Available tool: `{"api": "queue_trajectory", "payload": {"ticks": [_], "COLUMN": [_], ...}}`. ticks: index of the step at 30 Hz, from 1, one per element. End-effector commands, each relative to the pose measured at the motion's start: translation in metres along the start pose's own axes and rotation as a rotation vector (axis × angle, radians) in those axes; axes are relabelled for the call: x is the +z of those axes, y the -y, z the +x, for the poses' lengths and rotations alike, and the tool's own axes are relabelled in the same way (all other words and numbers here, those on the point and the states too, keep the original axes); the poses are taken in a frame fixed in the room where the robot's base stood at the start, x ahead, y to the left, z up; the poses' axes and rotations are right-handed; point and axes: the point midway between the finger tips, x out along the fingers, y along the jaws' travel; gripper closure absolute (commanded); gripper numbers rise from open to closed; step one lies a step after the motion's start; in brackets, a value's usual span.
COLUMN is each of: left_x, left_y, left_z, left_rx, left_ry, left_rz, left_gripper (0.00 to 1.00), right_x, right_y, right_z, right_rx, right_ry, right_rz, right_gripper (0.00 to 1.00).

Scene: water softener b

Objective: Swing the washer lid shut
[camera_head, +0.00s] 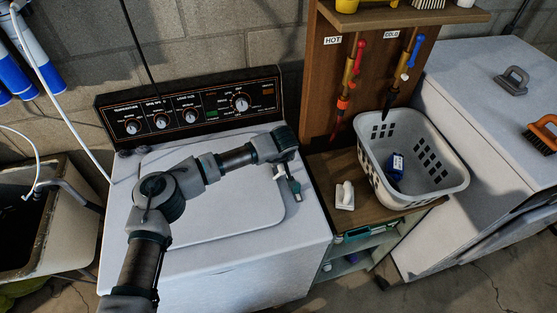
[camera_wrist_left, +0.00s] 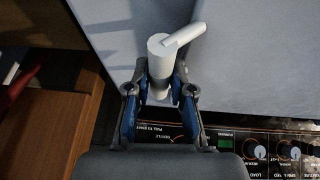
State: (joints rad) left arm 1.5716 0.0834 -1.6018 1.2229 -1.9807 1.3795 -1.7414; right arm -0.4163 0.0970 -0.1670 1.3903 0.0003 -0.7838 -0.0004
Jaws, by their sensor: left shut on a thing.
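The washer (camera_head: 215,270) stands at the centre of the head view. Its white lid (camera_head: 235,215) looks flat against the top, with no raised edge visible. My left arm reaches across the lid, and my left gripper (camera_head: 288,183) is over its right edge, pointing down. In the left wrist view the gripper (camera_wrist_left: 162,88) is shut on a small white cylindrical piece (camera_wrist_left: 160,48) with a lever-like arm. I cannot tell whether this piece is fixed to anything. My arm hides part of the lid. My right gripper is not in view.
A black control panel (camera_head: 195,110) runs along the washer's back. To the right are a white laundry basket (camera_head: 410,150) and a wooden board with hot and cold valves (camera_head: 345,85). A sink (camera_head: 40,230) stands left; a white cabinet (camera_head: 480,90) stands far right.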

Motion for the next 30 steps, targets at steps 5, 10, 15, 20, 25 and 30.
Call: {"api": "queue_trajectory", "payload": {"ticks": [5,10,15,20,25,30], "left_x": [0.0129,0.0134,0.0133,0.0109,0.0094,0.0082], "left_y": [0.0035,0.0027,0.0033,0.004,0.0048,0.0063], "left_z": [0.0147,0.0144,0.0146,0.0134,0.0101,0.0086], "left_rx": [-0.013,-0.011,-0.012,-0.013,-0.01,-0.007], "left_ry": [0.025,0.025,0.026,0.021,0.016,0.014], "left_rz": [0.006,0.007,0.007,0.004,0.002,0.001], "left_gripper": [1.0,1.0,0.69,0.53,0.53,0.53], "right_x": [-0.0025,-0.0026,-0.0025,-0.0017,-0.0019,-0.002], "right_y": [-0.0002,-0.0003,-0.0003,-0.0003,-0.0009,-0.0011], "right_z": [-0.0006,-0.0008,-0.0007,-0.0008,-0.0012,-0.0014], "right_rx": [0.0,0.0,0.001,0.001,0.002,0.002], "right_ry": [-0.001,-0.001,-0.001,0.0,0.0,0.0], "right_rz": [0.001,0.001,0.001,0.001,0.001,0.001], "right_gripper": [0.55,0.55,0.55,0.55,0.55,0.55]}}
